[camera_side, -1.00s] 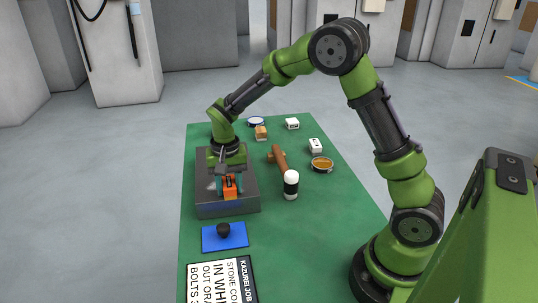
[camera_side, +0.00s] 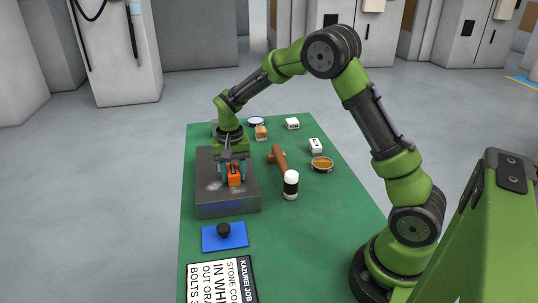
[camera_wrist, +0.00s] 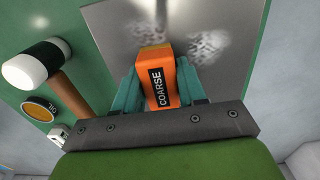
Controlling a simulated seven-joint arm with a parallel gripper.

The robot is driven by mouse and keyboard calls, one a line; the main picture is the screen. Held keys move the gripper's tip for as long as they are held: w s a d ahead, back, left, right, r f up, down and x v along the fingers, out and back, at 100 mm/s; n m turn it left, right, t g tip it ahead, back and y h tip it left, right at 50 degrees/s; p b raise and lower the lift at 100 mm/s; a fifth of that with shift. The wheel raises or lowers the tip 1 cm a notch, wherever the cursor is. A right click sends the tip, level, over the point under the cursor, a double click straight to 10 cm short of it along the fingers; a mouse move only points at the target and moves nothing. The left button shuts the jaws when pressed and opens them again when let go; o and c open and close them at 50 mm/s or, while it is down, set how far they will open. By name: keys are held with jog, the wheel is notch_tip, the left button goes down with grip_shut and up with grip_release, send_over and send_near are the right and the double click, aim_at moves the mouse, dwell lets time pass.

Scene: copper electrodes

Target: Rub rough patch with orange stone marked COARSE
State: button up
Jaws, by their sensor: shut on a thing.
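The orange stone (camera_wrist: 157,75), with a black label reading COARSE, is held between the teal fingers of my gripper (camera_side: 234,174). In the wrist view my gripper (camera_wrist: 158,88) is shut on it from both sides. The stone also shows in the side view (camera_side: 235,178), low over the grey metal block (camera_side: 228,207); I cannot tell if it touches. The block's top plate (camera_wrist: 112,40) carries two mottled, whitish rough patches in the wrist view: one (camera_wrist: 207,43) right of the stone's far end, the other (camera_wrist: 150,12) beyond it. The stone may hide part of the plate.
A mallet (camera_side: 278,158) with a white-and-black head lies right of the block. A blue pad (camera_side: 225,237) with a dark knob and a sign (camera_side: 222,282) are in front.

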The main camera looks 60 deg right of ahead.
jog(key=shift+w+d, duration=0.45)
jog(key=shift+r, duration=4.05)
jog(key=s+d+m, duration=0.2)
jog(key=s+d, duration=0.1)
jog(key=d, duration=0.3)
jog(key=n, duration=0.2)
send_over(330, 186)
notch_tip(330, 186, down, 7)
jog(key=shift+f, duration=3.4)
jog(key=shift+f, duration=0.25)
